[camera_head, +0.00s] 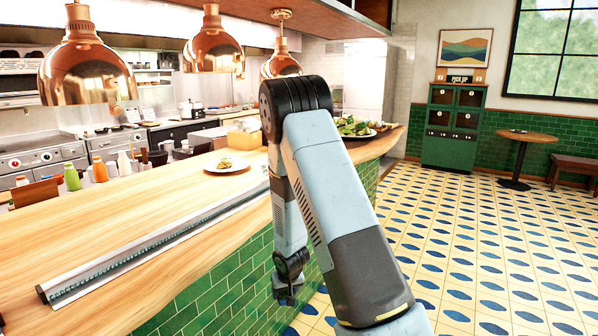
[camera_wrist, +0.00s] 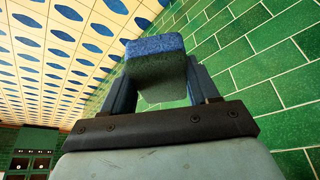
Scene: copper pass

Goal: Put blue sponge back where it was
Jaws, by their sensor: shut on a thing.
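The blue sponge (camera_wrist: 157,62) is held between the two fingers of my gripper (camera_wrist: 160,85) in the wrist view. Its top face is bright blue and the side toward the camera looks darker and greenish in shadow. In the head view my gripper (camera_head: 288,296) hangs low beside the green-tiled front of the counter, below the counter top. The sponge cannot be made out there. The place where the sponge was before cannot be told from these frames.
The wooden counter (camera_head: 120,232) bears a long metal rail (camera_head: 160,240), a plate of food (camera_head: 226,165) and a salad platter (camera_head: 355,130). Copper lamps (camera_head: 88,70) hang above it. The patterned floor (camera_head: 470,230) is open toward a green cabinet (camera_head: 452,125) and a round table (camera_head: 526,136).

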